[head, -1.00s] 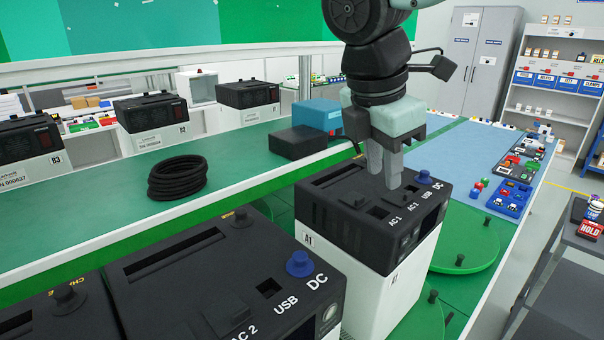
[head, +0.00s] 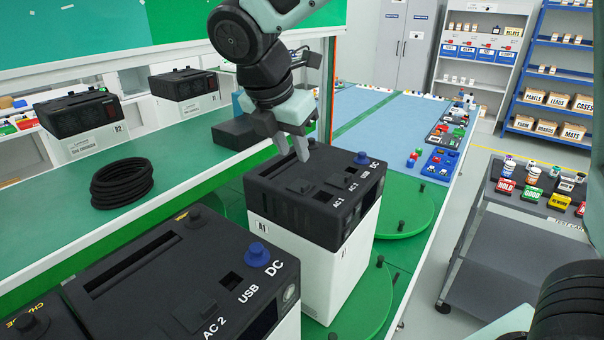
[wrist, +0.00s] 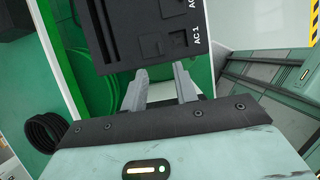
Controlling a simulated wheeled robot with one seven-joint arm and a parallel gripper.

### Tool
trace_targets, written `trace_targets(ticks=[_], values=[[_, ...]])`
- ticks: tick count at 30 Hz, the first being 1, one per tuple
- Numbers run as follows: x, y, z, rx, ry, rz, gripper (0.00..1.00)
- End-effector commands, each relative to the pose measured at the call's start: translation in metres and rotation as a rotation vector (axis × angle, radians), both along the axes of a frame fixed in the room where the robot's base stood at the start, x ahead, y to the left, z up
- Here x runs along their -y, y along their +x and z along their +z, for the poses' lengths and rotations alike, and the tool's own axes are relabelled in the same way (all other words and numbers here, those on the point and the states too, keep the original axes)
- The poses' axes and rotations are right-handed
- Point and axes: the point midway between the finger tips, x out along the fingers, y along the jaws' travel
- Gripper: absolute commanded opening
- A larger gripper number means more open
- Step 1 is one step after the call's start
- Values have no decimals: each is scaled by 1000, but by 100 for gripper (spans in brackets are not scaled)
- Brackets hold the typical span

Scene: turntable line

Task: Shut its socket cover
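The power unit marked A1 (head: 345,222) has a black top and a white body, with a blue knob (head: 361,157) by its DC label. Its AC 1 socket area (head: 326,198) is on the top. In the wrist view the unit's top (wrist: 128,50) shows a long slot and a small square part (wrist: 150,45) beside the AC 1 label; I cannot tell whether that is a shut cover. My gripper (head: 293,148) is just above the unit's far edge, pointing down. In the wrist view its two fingers (wrist: 160,85) stand apart with nothing between them.
A neighbouring unit (head: 190,275) with AC 2, USB and DC labels stands close at front left. A coiled black cable (head: 122,183) lies on the green bench. A green turntable disc (head: 405,212) with pegs lies right of A1. A cart (head: 500,215) stands farther right.

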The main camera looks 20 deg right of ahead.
Motion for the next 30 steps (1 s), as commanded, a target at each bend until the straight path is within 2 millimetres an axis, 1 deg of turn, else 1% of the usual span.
trace_targets(ticks=[6, 12, 15, 18, 27, 28, 29, 30], values=[[15, 9, -41, -4, -3, -1, 29], [25, 16, -71, -2, -2, -1, 29], [28, 18, -80, -2, -1, 0, 29], [29, 19, -85, 0, 0, 1, 29], [30, 20, -87, 1, 1, 0, 29], [30, 20, -87, 1, 1, 0, 24], [30, 20, -87, 1, 1, 0, 15], [30, 20, -87, 1, 1, 0, 4]])
